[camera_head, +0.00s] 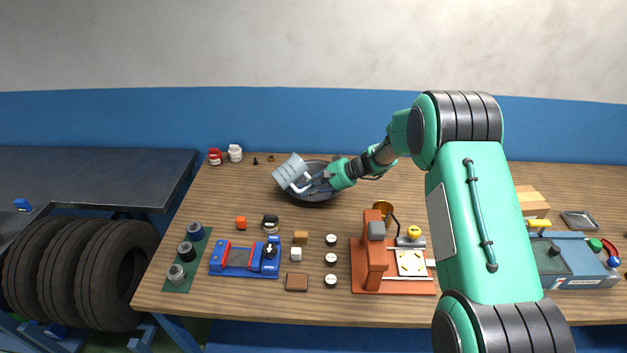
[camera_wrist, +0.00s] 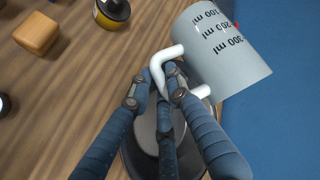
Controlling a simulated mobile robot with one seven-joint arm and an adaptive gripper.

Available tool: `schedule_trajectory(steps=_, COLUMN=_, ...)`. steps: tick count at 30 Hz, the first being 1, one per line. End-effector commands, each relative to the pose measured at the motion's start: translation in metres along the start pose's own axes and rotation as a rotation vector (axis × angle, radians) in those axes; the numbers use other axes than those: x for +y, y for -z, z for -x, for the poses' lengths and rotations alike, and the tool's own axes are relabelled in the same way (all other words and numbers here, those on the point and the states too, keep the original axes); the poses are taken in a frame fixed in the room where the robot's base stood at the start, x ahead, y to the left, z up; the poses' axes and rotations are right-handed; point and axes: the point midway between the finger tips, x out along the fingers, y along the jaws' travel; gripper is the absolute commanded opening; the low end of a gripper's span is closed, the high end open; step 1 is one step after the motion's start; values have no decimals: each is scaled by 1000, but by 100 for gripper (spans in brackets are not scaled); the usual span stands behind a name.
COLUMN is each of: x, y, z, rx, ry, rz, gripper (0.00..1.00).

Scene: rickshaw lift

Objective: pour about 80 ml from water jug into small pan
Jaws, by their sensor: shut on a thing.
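The water jug (camera_head: 290,169) is a light grey cylinder with a white handle and ml marks, which read in the wrist view (camera_wrist: 222,45). My gripper (camera_head: 309,183) is shut on its handle; its fingers also show in the wrist view (camera_wrist: 160,88). The jug is tilted, held over the left part of the small pan. The small pan (camera_head: 318,198) is dark and round and sits on the wooden table. In the wrist view the pan (camera_wrist: 136,155) is partly hidden behind my fingers. I cannot see any water or stream, nor the level inside the jug.
A red-brown fixture (camera_head: 375,262) stands front right. Red and white jars (camera_head: 235,153) stand back left. The table behind the pan is mostly clear.

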Motion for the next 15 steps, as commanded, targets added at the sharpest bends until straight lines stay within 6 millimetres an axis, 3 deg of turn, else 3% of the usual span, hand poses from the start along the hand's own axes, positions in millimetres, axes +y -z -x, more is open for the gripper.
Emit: schedule_trajectory(steps=15, x=2, y=3, z=1, rx=46, ry=-74, rz=68, gripper=0)
